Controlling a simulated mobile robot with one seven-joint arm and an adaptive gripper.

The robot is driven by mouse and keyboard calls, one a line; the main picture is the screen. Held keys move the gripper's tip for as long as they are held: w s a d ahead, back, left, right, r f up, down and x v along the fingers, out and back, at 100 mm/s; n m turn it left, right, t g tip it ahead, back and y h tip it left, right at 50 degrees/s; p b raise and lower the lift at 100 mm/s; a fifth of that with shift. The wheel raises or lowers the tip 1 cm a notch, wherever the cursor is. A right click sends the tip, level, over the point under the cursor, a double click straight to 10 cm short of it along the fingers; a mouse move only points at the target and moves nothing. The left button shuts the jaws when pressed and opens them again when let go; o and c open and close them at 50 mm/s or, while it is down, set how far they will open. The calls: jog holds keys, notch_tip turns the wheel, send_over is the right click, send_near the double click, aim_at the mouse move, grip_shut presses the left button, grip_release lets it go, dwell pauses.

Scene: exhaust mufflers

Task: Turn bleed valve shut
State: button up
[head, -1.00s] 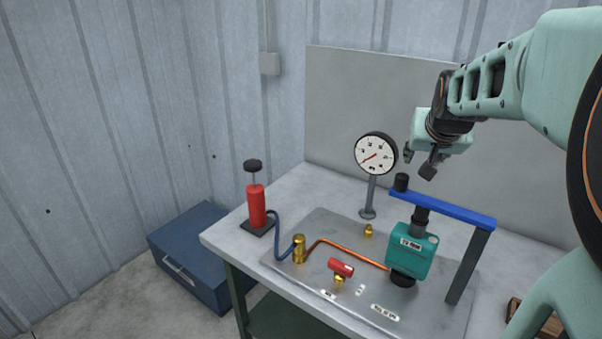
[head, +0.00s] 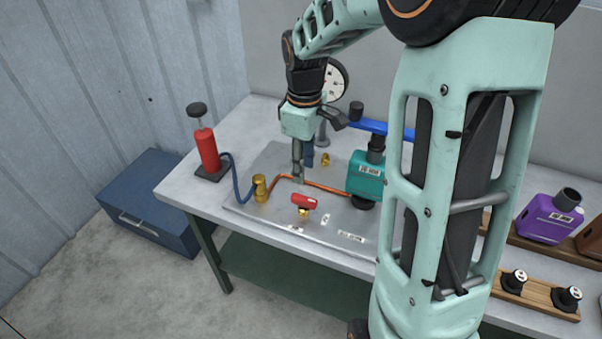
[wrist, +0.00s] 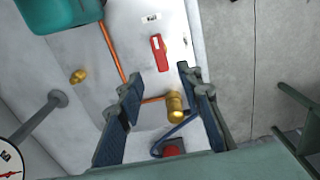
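The bleed valve has a red bar handle (head: 304,200) on a small brass body (head: 304,211). It stands at the front of the grey metal plate (head: 262,217). In the wrist view the red handle (wrist: 160,52) lies beyond the fingertips, its brass body hidden. My gripper (head: 303,172) points down above the plate, behind the handle in the head view. In the wrist view my gripper (wrist: 160,80) is open, its fingers wide apart with nothing held, and clear of the handle.
A copper line (head: 325,189) runs from the brass fitting (head: 261,188) to the teal muffler (head: 365,178). The blue clamp bar (head: 370,126), gauge (head: 336,78) and red hand pump (head: 207,150) stand nearby. The purple muffler (head: 548,218) is far right. The plate's front is free.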

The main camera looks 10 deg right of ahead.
aim_at(304, 198)
notch_tip(304, 198, down, 11)
jog(key=shift+r, duration=0.1)
dwell(0.4)
grip_shut()
